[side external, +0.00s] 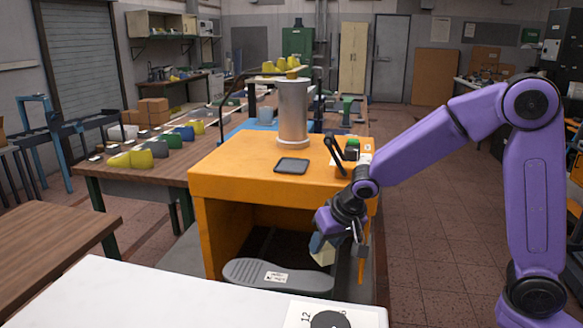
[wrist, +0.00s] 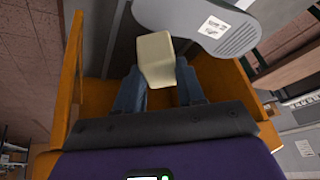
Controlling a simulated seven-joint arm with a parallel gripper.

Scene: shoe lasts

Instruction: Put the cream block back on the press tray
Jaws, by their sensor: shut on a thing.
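The cream block (side external: 322,254) is at my gripper's fingertips, in front of the open bay of the orange press (side external: 205,225). In the wrist view the cream block (wrist: 156,58) sits between the blue-grey fingers of my gripper (wrist: 160,88), which is shut on it. In the side view my gripper (side external: 328,244) points down and partly hides the block. A grey sole-shaped piece with a white label (side external: 262,275) lies low at the bay, left of the block; it also shows in the wrist view (wrist: 222,32). I cannot clearly make out the tray surface; the bay interior is dark.
The orange side walls (wrist: 72,75) stand on both sides of my gripper in the wrist view. A white table (side external: 150,300) is in the foreground. A metal cylinder (side external: 293,112) and a dark pad (side external: 292,166) are on top of the press.

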